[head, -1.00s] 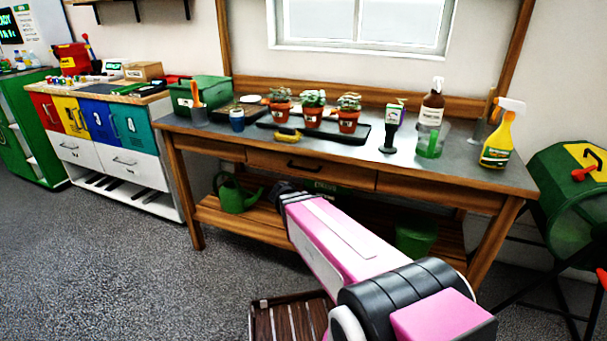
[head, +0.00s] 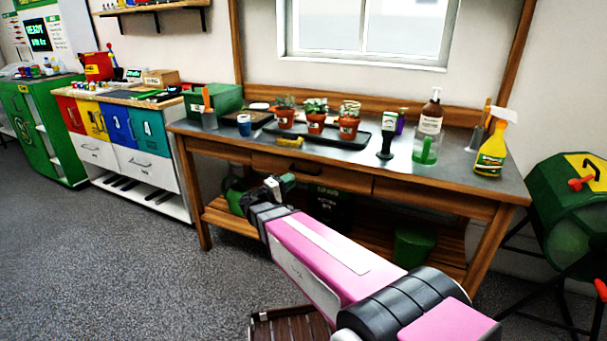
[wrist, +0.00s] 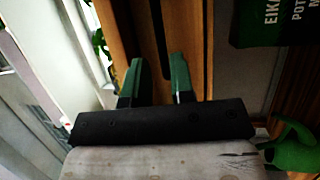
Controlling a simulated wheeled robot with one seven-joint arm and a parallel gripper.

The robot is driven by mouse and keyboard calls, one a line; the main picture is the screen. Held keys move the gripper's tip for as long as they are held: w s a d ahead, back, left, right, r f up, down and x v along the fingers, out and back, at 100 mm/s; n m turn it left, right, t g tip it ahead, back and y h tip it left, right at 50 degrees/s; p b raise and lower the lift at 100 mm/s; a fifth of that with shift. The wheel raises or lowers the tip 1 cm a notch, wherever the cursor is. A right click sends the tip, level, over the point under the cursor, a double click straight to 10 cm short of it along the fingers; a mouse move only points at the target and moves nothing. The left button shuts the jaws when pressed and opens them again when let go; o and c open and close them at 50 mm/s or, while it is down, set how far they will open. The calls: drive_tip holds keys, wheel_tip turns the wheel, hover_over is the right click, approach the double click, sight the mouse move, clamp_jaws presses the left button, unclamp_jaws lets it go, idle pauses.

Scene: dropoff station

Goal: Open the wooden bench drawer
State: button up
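The wooden bench drawer (head: 340,180) is the middle drawer under the grey bench top (head: 390,165). Its front looks flush with the bench, so it appears closed. My gripper (head: 283,184) is in front of the left part of this drawer, slightly below it, and hides part of the front. In the wrist view my gripper (wrist: 158,62) has its two green fingers apart with nothing between them. The wooden front (wrist: 190,35) stands upright in that view beyond the fingertips. A dark bar, probably the handle (wrist: 159,30), lies ahead between the fingers.
Potted plants (head: 316,122), a soap bottle (head: 430,120) and a yellow spray bottle (head: 491,152) stand on the bench. A green bucket (head: 413,245) is on the lower shelf. A slatted wooden item (head: 285,328) is on the floor. Floor at left is clear.

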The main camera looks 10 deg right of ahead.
sight(304, 172)
drive_tip(key=x, duration=0.7)
drive_tip(key=shift+w+d, duration=0.1)
drive_tip(key=shift+d, duration=0.15)
clamp_jaws()
